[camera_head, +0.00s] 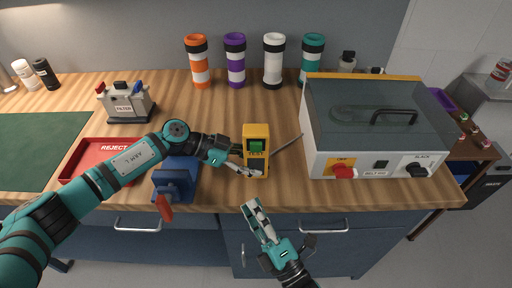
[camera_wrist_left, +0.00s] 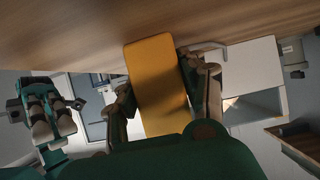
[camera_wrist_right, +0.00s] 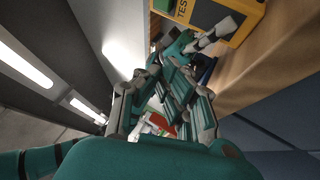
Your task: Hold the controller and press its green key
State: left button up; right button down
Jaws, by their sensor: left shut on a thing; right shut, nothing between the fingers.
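The yellow controller (camera_head: 256,133) stands upright near the front edge of the bench in the head view, with its green key (camera_head: 257,145) facing me above a TEST label. My left gripper (camera_head: 247,168) is shut on the lower part of the controller; the left wrist view shows the controller's plain yellow side (camera_wrist_left: 158,85) between the fingers. My right gripper (camera_head: 252,206) is shut and empty, below and in front of the controller, apart from it. In the right wrist view the controller (camera_wrist_right: 222,14) is at the top, and the green key (camera_wrist_right: 183,5) is partly cut off.
A blue vise (camera_head: 176,178) with a red handle stands left of the controller, by the red REJECT tray (camera_head: 101,143). A large grey machine (camera_head: 375,125) with red and black knobs stands to the right. Several coloured tubes (camera_head: 235,60) line the wall.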

aim_at(256, 147)
notch_tip(256, 147, up, 6)
jog(key=s+t+y, duration=0.1)
jog(key=shift+s+a+r+n, duration=0.15)
jog(key=shift+r+n, duration=0.05)
jog(key=shift+n, duration=0.2)
jog(key=w, duration=0.9)
jog(key=shift+w, duration=0.1)
dwell(1.3)
jog(key=shift+w, duration=0.25)
jog(key=shift+w, duration=0.5)
dwell(0.6)
jog(key=shift+s, duration=0.95)
